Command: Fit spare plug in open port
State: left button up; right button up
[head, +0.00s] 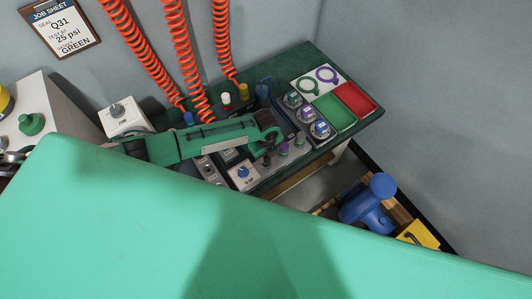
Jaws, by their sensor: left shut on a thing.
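My left gripper (270,138), at the end of a green arm link, points down over the test bench beside a row of small plugs. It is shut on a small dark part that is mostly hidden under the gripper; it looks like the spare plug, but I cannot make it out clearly. The open port cannot be told apart here. My right gripper is not in view.
Round fixtures (307,113) line the bench to the right, before a green tray (336,112) and a red tray (354,98). A white box with a blue knob (243,172) is close below the arm. Orange coiled hoses (172,50) hang behind.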

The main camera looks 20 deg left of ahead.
pick_arm(q)
jog(key=shift+f+b, duration=0.35)
jog(key=shift+f, duration=0.35)
jog(key=o, duration=1.1)
notch_tip(320, 180, up, 14)
jog(key=b, duration=0.1)
jog(key=shift+b, duration=0.35)
jog(key=shift+f, duration=0.15)
